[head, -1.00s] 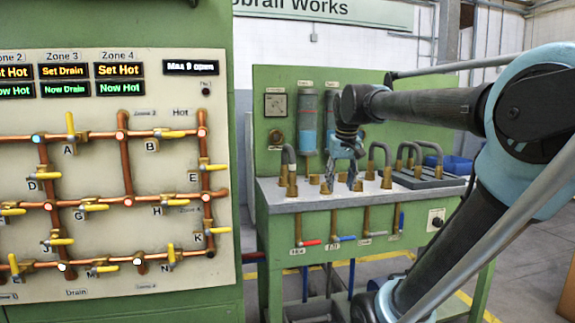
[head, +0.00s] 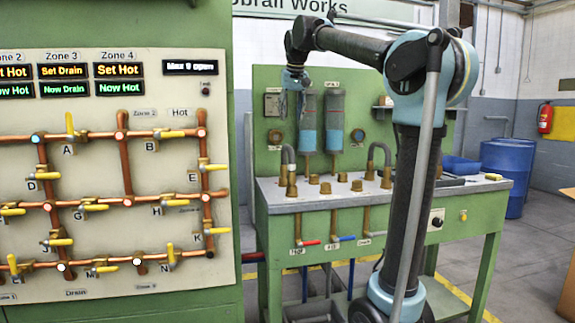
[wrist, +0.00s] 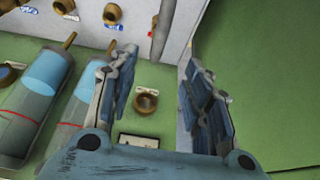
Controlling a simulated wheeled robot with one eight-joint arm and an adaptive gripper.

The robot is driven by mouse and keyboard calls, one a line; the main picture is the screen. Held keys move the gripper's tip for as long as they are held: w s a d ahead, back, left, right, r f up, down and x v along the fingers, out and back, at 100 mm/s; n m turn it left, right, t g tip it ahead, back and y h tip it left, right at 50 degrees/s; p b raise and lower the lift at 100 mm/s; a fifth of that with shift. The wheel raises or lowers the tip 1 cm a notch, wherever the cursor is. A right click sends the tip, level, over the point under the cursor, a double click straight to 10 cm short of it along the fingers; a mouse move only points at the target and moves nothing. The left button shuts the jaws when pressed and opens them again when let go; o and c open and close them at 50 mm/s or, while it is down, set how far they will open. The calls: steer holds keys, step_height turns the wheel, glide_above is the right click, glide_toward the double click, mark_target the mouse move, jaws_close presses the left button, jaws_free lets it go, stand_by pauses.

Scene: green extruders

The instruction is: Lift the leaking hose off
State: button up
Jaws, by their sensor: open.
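Grey bent hoses stand on brass fittings on the green bench. One hose (head: 289,158) is at the left of the bench top and another (head: 379,156) is further right. No leak is visible, so I cannot tell which hose is leaking. My gripper (head: 295,85) is raised above the left hose, near the bench's back panel. In the wrist view my gripper (wrist: 160,62) is open, with nothing between its fingers. My arm hides part of the bench's right side.
Two cylinders (head: 307,125) with blue lower parts stand at the back panel, close to my gripper. Several open brass fittings (head: 325,188) stick up between the hoses. A pipe board (head: 120,285) with yellow-handled valves stands left. A blue barrel (head: 507,165) is far right.

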mark_target(287, 148)
steer(key=x, duration=1.5)
steer(key=shift+w+f, duration=0.25)
steer(key=shift+f, duration=0.1)
steer(key=shift+c, duration=0.6)
jaws_close()
